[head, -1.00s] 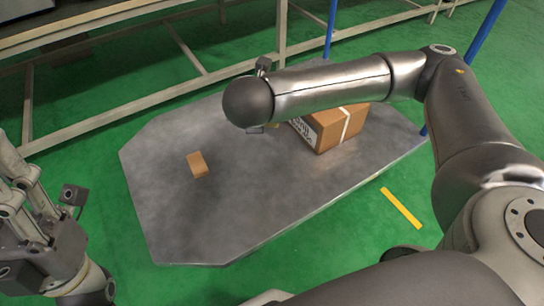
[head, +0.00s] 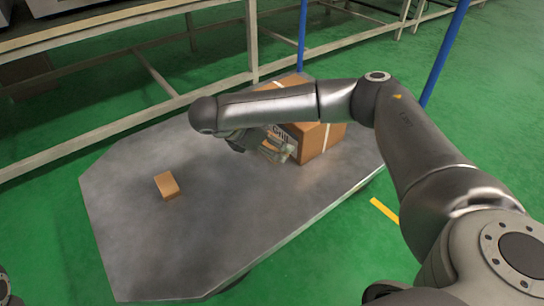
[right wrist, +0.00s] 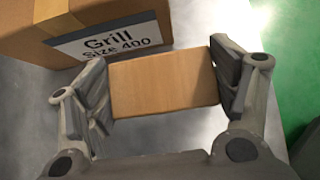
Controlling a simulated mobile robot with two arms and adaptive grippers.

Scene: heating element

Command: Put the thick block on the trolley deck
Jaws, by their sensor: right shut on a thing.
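A light-brown wooden block (right wrist: 163,83) is between the two fingers of my right gripper (head: 268,149), which is shut on it. In the head view the gripper is over the trolley deck (head: 240,205), just left of the carton, and its fingers hide most of the block. I cannot tell whether the block touches the deck. Another small brown block (head: 167,185) lies on the left part of the deck, apart from the gripper. Only a sliver of my left arm shows at the lower left edge; its fingers are out of view.
Blue posts (head: 443,55) rise at the trolley's far end. A pale metal frame (head: 251,45) stands behind. The deck's middle and front are bare.

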